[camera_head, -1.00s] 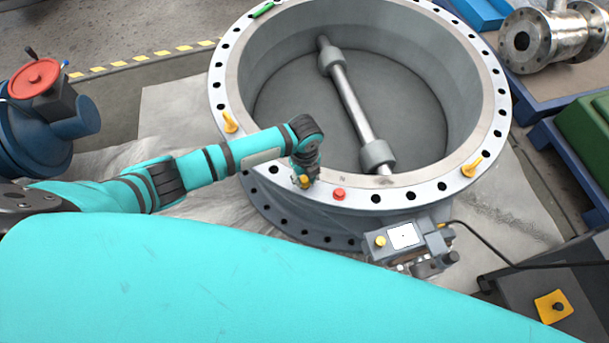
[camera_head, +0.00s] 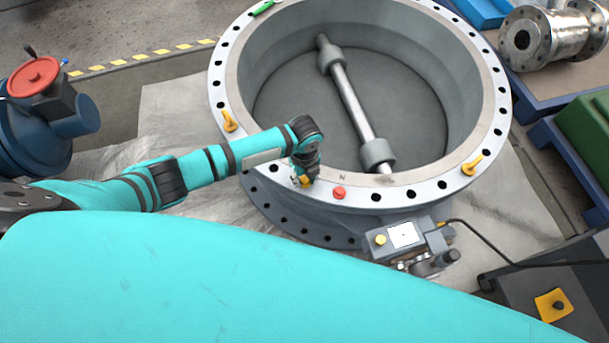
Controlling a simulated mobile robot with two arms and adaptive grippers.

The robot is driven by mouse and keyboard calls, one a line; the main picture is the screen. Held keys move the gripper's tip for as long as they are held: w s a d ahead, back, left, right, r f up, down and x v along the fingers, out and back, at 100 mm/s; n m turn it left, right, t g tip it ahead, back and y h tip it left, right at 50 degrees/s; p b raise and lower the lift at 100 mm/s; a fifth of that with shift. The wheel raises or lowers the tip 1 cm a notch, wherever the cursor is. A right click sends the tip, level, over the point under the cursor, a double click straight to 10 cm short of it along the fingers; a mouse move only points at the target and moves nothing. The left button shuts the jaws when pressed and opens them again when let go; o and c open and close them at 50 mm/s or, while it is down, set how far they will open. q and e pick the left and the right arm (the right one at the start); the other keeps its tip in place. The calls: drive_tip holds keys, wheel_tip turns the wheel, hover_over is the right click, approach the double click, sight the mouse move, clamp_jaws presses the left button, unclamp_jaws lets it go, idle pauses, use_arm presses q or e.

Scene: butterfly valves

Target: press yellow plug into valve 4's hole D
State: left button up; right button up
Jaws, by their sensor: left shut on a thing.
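A large grey butterfly valve (camera_head: 232,85) stands in the middle, with a flange rim full of dark bolt holes. My left gripper (camera_head: 304,179) points down at the near-left part of the rim. It is shut on a small yellow plug (camera_head: 306,181), which is at the flange surface and mostly hidden by the fingers. I cannot tell how deep the plug sits in a hole. A red plug (camera_head: 339,193) sits in the rim just right of it. My right gripper is not in view.
Yellow fittings stand on the rim at left (camera_head: 229,121) and right (camera_head: 471,166), and a green piece (camera_head: 262,9) lies at the back. A grey actuator box (camera_head: 399,238) hangs at the front. A blue valve with a red handwheel (camera_head: 34,76) stands left.

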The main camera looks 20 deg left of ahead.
use_arm(q)
drive_tip(key=shift+f, duration=0.2)
idle(0.5)
drive_tip(key=shift+f+b, duration=0.35)
drive_tip(key=shift+f, duration=0.05)
drive_tip(key=o, duration=1.4)
drive_tip(key=shift+r, duration=0.1)
drive_tip(key=shift+r, duration=0.1)
wheel_tip(320, 180, up, 6)
drive_tip(key=p, duration=0.6)
drive_tip(key=shift+p, duration=0.3)
